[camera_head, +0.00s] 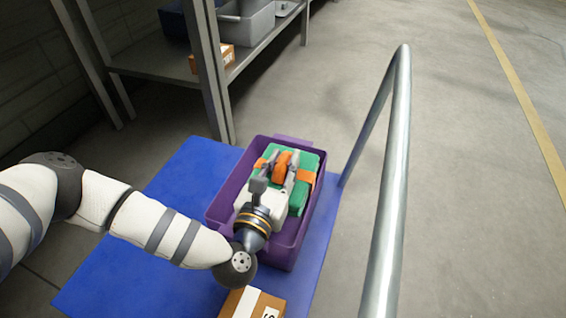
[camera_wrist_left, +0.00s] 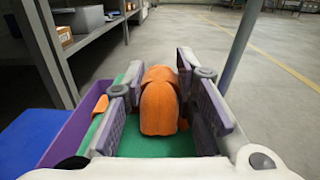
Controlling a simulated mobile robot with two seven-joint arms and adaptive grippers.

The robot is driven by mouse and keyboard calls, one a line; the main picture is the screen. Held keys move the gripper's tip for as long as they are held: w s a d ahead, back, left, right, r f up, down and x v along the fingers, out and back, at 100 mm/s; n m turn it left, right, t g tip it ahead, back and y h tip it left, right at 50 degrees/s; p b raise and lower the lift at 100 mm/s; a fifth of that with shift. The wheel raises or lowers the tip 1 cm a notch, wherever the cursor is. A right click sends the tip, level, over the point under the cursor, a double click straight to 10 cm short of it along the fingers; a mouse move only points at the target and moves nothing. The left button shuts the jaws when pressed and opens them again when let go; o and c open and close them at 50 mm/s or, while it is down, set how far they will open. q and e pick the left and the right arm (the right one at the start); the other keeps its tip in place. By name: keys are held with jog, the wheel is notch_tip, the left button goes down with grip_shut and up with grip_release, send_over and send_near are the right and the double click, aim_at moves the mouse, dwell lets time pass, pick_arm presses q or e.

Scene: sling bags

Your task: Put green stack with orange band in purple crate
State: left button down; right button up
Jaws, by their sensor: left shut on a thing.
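The green stack (camera_head: 297,200) with its orange band (camera_head: 306,178) is inside the purple crate (camera_head: 228,186), seen in the head view. My left gripper (camera_head: 282,168) is over the stack, shut on the raised orange loop of the band. In the left wrist view the orange loop (camera_wrist_left: 159,105) stands between the two finger pads, with the green top (camera_wrist_left: 150,146) below it. The crate wall (camera_wrist_left: 66,135) shows at the left there. Whether the stack touches the crate floor is hidden. My right gripper is not in view.
The crate stands on a blue platform (camera_head: 178,190). A cardboard box (camera_head: 252,304) is close to its near side. A metal rail (camera_head: 392,180) rises at the right. A shelf (camera_head: 170,62) with grey bins stands at the back left.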

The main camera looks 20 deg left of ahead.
pick_arm(q)
jog(key=shift+f+b, duration=0.45)
jog(key=shift+f, duration=0.15)
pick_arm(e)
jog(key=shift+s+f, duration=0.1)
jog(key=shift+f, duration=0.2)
pick_arm(q)
jog(key=c, duration=1.3)
grip_release()
jog(key=shift+s+r+p, duration=0.55)
jog(key=shift+r+p, duration=0.25)
jog(key=shift+p, duration=0.05)
jog(key=s+p, duration=0.1)
jog(key=s, duration=0.4)
jog(key=s+p, duration=0.1)
jog(key=s, duration=0.5)
jog(key=shift+a+f, duration=0.1)
jog(key=shift+f, duration=0.1)
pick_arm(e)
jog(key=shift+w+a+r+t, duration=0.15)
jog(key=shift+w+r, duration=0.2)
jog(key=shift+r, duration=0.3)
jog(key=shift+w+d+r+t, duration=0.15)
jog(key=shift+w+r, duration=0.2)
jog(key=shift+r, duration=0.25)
pick_arm(q)
jog(key=shift+w, duration=0.1)
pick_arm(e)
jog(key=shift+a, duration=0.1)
